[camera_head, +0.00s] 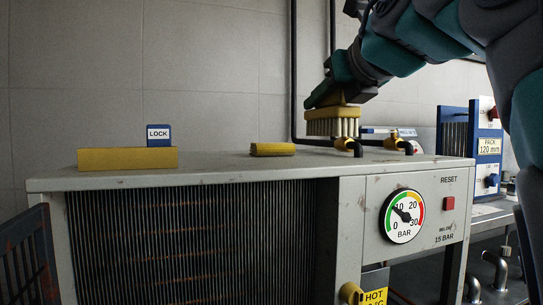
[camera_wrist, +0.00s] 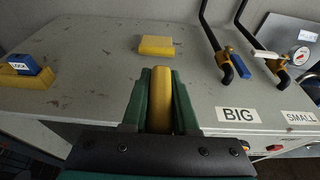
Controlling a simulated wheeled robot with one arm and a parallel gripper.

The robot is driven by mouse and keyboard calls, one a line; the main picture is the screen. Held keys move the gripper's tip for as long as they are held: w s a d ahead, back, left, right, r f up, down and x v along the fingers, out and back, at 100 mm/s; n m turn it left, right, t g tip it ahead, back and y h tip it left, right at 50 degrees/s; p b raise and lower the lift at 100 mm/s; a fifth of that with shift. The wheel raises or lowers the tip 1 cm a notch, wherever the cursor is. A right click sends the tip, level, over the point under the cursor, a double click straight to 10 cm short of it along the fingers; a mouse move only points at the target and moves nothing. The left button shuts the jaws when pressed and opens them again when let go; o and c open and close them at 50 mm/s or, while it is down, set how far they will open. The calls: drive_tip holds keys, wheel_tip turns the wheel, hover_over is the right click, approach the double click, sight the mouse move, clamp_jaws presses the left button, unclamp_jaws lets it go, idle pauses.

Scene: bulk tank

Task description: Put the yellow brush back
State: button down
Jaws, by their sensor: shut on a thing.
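My gripper (camera_head: 333,97) is shut on the yellow brush (camera_head: 332,115) and holds it with its pale bristles pointing down. The brush hangs a little above the right half of the grey cabinet top (camera_head: 215,172), close to the pipes; I cannot tell the exact gap. In the wrist view the brush's yellow handle (camera_wrist: 160,98) lies between my green fingers (camera_wrist: 160,80), and its bristles are hidden. A small yellow block (camera_head: 272,149) lies on the cabinet top left of the brush; it also shows beyond my fingers in the wrist view (camera_wrist: 156,45).
A long yellow holder (camera_head: 128,159) with a blue LOCK piece (camera_head: 158,136) sits at the left. The cabinet top between holder and block is clear.

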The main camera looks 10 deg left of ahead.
drive_tip(key=w+a+p, duration=0.1)
drive_tip(key=a, duration=0.4)
drive_tip(key=w+a+f, duration=0.1)
drive_tip(key=w+a, duration=0.1)
drive_tip(key=a, duration=0.3)
drive_tip(key=w+a+p, duration=0.1)
drive_tip(key=w+a, duration=0.1)
drive_tip(key=a, duration=0.3)
drive_tip(key=shift+f+p, duration=0.3)
drive_tip(key=shift+f, duration=0.1)
drive_tip(key=shift+f+b, duration=0.75)
drive_tip(key=shift+f, duration=0.8)
drive_tip(key=shift+f, duration=0.2)
drive_tip(key=c, duration=0.7)
unclamp_jaws()
drive_tip(key=shift+r, duration=0.1)
drive_tip(key=shift+s+d+r, duration=0.1)
drive_tip(key=shift+s, duration=0.05)
drive_tip(key=shift+b+v, duration=0.3)
drive_tip(key=shift+v, duration=3.3)
